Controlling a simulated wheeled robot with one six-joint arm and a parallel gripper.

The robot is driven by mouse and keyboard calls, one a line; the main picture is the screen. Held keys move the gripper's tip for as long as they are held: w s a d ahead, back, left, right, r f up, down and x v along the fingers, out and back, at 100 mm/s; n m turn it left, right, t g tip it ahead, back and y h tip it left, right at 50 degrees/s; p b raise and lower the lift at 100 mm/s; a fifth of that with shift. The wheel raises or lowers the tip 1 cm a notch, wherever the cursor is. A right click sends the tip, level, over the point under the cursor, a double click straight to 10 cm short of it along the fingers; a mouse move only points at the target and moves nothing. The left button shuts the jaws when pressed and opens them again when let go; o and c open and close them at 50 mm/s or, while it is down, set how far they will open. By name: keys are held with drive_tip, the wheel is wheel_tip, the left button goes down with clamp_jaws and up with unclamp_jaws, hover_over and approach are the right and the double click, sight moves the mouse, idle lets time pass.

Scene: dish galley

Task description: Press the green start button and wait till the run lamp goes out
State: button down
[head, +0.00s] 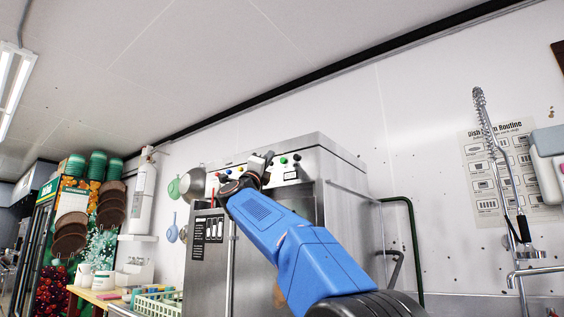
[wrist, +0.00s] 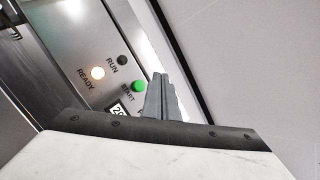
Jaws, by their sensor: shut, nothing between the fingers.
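The steel dish machine (head: 340,175) stands against the wall with a control panel along its upper front. In the wrist view, the green start button (wrist: 138,86) shows on the panel. The run lamp (wrist: 122,60) beside it is dark, and the ready lamp (wrist: 97,72) glows warm white. My gripper (wrist: 161,76) is shut and empty, its tips just right of the start button in the picture. I cannot tell how far the tips are from the panel. In the head view, my gripper (head: 265,158) is in front of the panel and hides part of it.
A green pipe (head: 413,240) and a spray tap (head: 500,170) are right of the machine. A pale dish rack (head: 160,303) and pans (head: 194,183) are to its left.

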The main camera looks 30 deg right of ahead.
drive_tip(key=shift+w+d, duration=0.3)
drive_tip(key=shift+d, duration=0.55)
drive_tip(key=shift+w+d, duration=0.3)
drive_tip(key=shift+d, duration=0.5)
drive_tip(key=shift+d, duration=0.15)
idle(0.8)
drive_tip(key=shift+w+d, duration=0.15)
drive_tip(key=shift+d, duration=0.1)
drive_tip(key=shift+w+d, duration=0.15)
drive_tip(key=shift+d, duration=0.25)
idle(0.9)
drive_tip(key=shift+a, duration=0.15)
drive_tip(key=shift+s+a, duration=0.3)
drive_tip(key=shift+a, duration=0.35)
drive_tip(key=shift+s+a, duration=0.3)
drive_tip(key=shift+a, duration=0.5)
drive_tip(key=shift+s+a, duration=0.25)
drive_tip(key=shift+a, duration=0.5)
drive_tip(key=shift+s+a, duration=0.3)
drive_tip(key=shift+a, duration=0.5)
